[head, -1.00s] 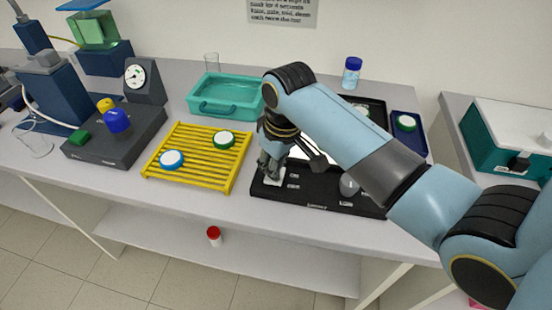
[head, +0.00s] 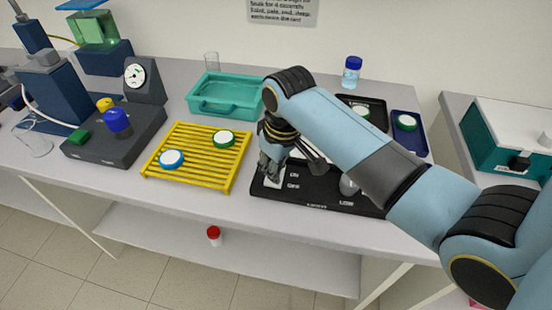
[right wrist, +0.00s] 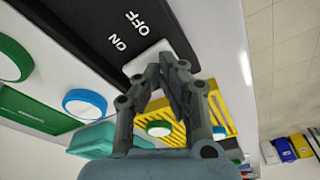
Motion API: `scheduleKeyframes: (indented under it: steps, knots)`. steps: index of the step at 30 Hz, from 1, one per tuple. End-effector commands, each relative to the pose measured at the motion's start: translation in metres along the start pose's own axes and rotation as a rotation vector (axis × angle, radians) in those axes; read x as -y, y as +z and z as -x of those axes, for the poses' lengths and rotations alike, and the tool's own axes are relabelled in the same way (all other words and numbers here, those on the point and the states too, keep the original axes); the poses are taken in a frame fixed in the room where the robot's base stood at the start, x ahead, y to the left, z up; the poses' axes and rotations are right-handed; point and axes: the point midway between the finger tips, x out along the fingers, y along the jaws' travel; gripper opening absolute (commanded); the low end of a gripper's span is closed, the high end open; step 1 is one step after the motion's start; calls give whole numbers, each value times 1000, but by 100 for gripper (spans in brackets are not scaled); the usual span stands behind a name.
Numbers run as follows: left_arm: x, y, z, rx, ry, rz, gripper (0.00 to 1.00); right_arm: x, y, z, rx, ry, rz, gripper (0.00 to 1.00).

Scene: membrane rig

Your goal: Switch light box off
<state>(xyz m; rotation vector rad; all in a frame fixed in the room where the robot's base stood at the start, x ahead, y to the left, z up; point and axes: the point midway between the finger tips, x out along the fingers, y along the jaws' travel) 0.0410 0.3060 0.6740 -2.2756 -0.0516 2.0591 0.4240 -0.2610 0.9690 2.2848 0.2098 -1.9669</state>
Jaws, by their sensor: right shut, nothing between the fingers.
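The light box (head: 318,203) is a flat black unit at the front of the bench, partly hidden by my right arm. Its white rocker switch (right wrist: 178,52) shows in the right wrist view beside the printed words ON and OFF; it also shows in the head view (head: 274,182). My right gripper (right wrist: 163,65) is shut and empty, its fingertips at the switch. Whether they touch it I cannot tell. The right gripper is also at the front left of the box in the head view (head: 270,178). My left gripper is not in view.
A yellow rack (head: 190,175) with two capped dishes stands left of the box. A teal tray (head: 225,108) is behind it. A navy tray (head: 424,150) and a blue-capped bottle (head: 352,72) are at the back right. A strip of bench front is clear.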

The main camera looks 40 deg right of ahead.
Motion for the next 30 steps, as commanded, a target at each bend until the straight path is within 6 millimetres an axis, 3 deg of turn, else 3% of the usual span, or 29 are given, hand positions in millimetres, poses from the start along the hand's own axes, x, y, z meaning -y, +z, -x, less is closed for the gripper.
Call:
scheduleKeyframes:
  steps: [6, 21, 30]
  knots:
    - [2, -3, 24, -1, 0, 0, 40, 0, -4, 24, -1, 0, 0, 0]
    - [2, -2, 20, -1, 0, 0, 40, 0, -10, 62, -2, 0, 0, 0]
    - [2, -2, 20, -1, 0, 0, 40, 0, -10, 66, 0, 0, 0, 0]
